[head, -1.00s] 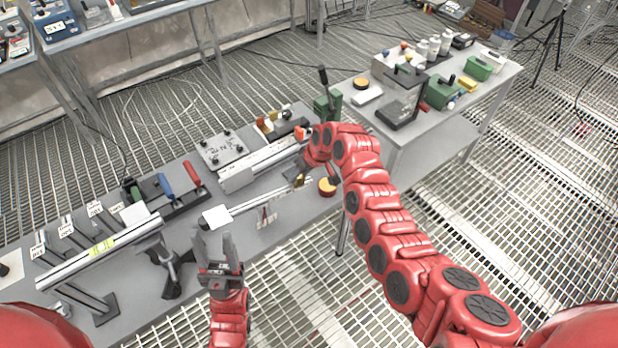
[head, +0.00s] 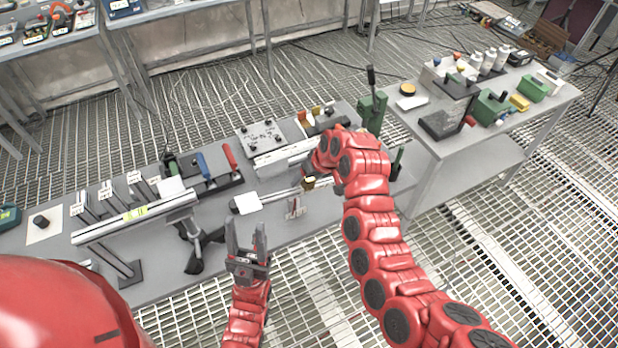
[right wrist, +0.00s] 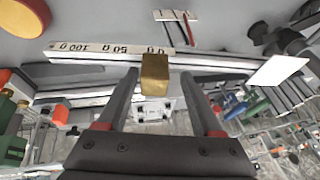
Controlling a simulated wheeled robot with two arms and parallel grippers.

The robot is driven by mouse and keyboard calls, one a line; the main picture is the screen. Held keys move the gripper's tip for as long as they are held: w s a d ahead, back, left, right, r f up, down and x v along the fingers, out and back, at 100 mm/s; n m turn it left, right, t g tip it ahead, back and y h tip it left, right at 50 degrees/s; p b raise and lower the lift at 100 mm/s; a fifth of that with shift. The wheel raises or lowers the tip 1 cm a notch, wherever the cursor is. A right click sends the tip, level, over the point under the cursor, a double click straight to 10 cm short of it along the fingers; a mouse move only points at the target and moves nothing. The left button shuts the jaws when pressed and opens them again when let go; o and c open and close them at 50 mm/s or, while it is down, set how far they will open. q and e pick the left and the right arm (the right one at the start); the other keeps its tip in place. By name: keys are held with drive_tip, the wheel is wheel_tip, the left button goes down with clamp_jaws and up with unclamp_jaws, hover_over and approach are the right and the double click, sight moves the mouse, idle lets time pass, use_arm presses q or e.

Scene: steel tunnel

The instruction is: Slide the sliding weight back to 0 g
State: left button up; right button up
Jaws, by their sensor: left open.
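The brass sliding weight (right wrist: 155,76) sits on a pale beam, beside the printed 0 g end of its scale (right wrist: 110,49); the 50 g and 100 g marks lie to the left in the right wrist view. It also shows in the head view (head: 310,183). My right gripper (right wrist: 158,74) is open, with one finger on each side of the weight and a visible gap to each. In the head view my arm mostly hides it. My left gripper (head: 247,232) is open and empty, in front of the beam's white end plate (head: 246,203).
A rail on stands (head: 135,217) is at the left of the grey bench. Red- and blue-handled tools (head: 203,168) and a plate with knobs (head: 262,138) stand behind the beam. A second table (head: 450,160) with several items is at the right.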

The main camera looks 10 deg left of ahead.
drive_tip(key=shift+w+d, duration=0.1)
drive_tip(key=shift+d, duration=0.1)
drive_tip(key=p+v, duration=0.5)
drive_tip(key=v, duration=1.2)
drive_tip(key=shift+d, duration=0.1)
